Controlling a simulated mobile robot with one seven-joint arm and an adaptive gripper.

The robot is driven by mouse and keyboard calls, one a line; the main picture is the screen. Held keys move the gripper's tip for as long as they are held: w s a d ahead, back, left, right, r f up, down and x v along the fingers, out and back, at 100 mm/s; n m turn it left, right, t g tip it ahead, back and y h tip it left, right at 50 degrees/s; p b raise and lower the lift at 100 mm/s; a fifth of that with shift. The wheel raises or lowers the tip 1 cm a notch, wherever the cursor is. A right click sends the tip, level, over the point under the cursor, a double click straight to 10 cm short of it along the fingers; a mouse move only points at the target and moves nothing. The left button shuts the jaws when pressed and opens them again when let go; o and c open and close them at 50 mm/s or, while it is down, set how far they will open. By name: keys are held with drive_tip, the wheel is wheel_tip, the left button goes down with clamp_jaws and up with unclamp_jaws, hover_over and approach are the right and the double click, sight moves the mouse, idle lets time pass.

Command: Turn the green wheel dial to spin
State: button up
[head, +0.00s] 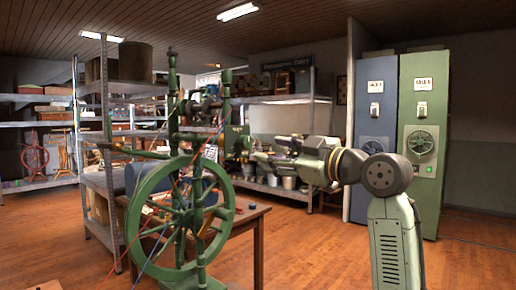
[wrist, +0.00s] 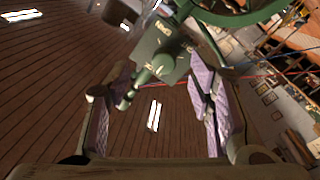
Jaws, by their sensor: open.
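A large green spoked wheel (head: 132,222) stands on a green spinning-wheel frame (head: 172,95) at the left of centre in the head view. Part of a green curved rim (wrist: 238,18) shows at the top of the wrist view. A small green box (head: 237,143) with a label sits on the right side of the frame. In the wrist view this box (wrist: 157,50) has a green knobbed handle (wrist: 140,85) sticking out between my fingers. My gripper (head: 262,156) is open beside the box. Its pale, patterned finger pads lie on either side of the handle, and contact cannot be told.
A wooden table (head: 256,215) with small items stands behind the wheel. Red and blue cords hang around the frame. Metal shelves (head: 313,110) line the back. The front right floor is clear.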

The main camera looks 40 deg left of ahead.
sight(249, 143)
drive_tip(key=shift+n+g+h, duration=0.3)
drive_tip(key=shift+n+g, duration=0.4)
drive_tip(key=shift+n, duration=0.1)
drive_tip(key=a+p, duration=0.1)
drive_tip(key=a, duration=0.2)
drive_tip(key=a+r+p, duration=0.1)
drive_tip(key=a, duration=0.5)
drive_tip(key=shift+r+p, duration=0.25)
drive_tip(key=shift+p, duration=0.15)
drive_tip(key=shift+c, duration=0.5)
clamp_jaws()
